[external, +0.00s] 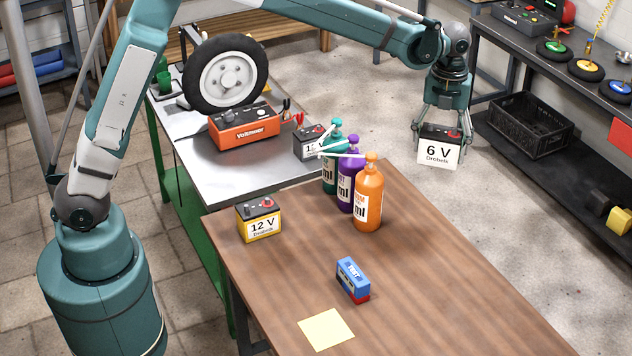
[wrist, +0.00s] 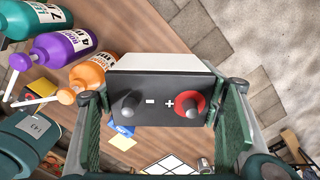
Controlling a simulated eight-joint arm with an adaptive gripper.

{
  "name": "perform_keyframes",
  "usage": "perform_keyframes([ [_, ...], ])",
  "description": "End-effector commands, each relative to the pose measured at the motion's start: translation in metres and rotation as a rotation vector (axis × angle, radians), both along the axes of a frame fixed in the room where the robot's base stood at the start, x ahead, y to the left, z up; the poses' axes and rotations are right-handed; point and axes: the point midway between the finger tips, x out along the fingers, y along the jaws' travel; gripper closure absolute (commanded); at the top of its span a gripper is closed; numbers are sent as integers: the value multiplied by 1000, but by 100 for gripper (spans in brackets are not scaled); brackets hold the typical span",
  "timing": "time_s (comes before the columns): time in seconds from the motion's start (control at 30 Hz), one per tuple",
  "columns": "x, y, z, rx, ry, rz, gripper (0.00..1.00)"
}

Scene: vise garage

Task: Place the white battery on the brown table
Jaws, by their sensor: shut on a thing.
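The white battery (external: 438,151), marked 6 V with a dark top, hangs in the air to the right of the orange bottle in the external view. My gripper (external: 443,135) is shut on it from above, one finger on each side. In the wrist view the battery's dark top (wrist: 160,100) with its two terminals fills the middle, between my fingers (wrist: 165,115). The brown table (external: 420,270) stands below and to the left. In the external view the battery shows against the grey floor, beyond the table's right edge.
The table's right part is clear. A black crate (external: 526,125) sits at right.

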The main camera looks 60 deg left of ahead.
Motion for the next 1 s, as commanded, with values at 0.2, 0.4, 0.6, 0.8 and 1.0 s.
perform_keyframes([
  [0.2, -1, -62, 0, 0, 0, -71, 68],
  [0.4, -6, -116, -1, 0, 0, -134, 68],
  [0.6, -14, -171, -2, 0, 0, -197, 68],
  [0.8, -26, -226, -4, 0, 0, -259, 68],
  [1.0, -41, -278, -6, 0, 0, -319, 68],
])
